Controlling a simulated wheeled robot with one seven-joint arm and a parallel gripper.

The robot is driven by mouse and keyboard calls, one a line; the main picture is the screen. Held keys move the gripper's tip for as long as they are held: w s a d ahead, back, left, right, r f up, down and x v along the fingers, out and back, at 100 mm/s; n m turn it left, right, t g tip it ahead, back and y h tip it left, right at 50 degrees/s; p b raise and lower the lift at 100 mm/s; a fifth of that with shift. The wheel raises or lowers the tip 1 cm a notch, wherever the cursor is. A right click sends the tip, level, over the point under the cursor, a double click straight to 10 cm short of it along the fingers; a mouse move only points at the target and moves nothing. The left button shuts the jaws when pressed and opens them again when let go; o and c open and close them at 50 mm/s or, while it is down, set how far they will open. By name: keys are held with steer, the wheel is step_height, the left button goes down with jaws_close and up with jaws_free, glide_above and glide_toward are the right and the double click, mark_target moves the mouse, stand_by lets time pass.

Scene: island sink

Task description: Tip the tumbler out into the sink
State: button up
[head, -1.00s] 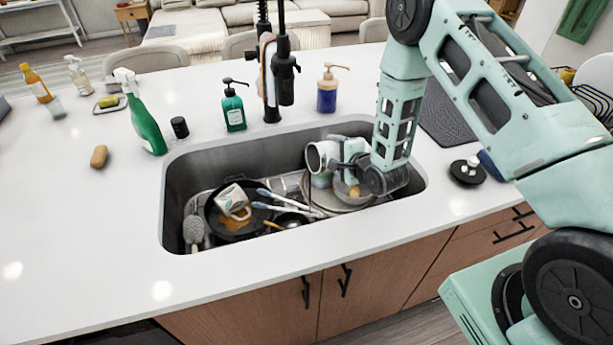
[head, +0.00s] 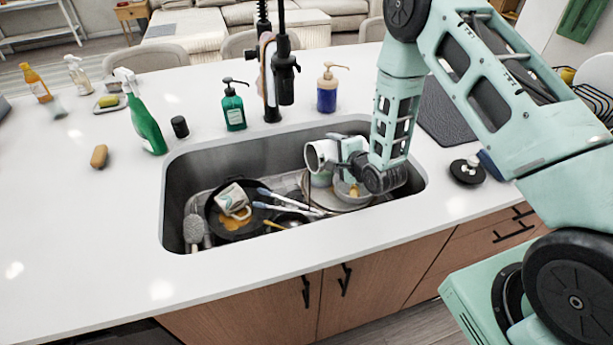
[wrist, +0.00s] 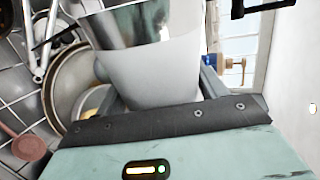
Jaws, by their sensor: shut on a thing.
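The tumbler (head: 316,156) is white outside and shiny metallic inside. It lies tipped on its side above the right part of the sink (head: 232,156), its open mouth facing left in the head view. My gripper (head: 346,154) is shut around its side.
The sink holds a dark pan (head: 228,228) with a tilted mug (head: 233,199), tongs, a brush (head: 194,229), and plates with a bowl (head: 352,191) below my gripper. The black faucet (head: 270,80) stands behind. A green spray bottle (head: 147,125) and soap dispensers stand on the counter.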

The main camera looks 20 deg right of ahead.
steer(key=shift+a+r+n+h, duration=0.2)
steer(key=shift+r+n+h, duration=0.2)
steer(key=shift+r, duration=0.05)
stand_by(0.8)
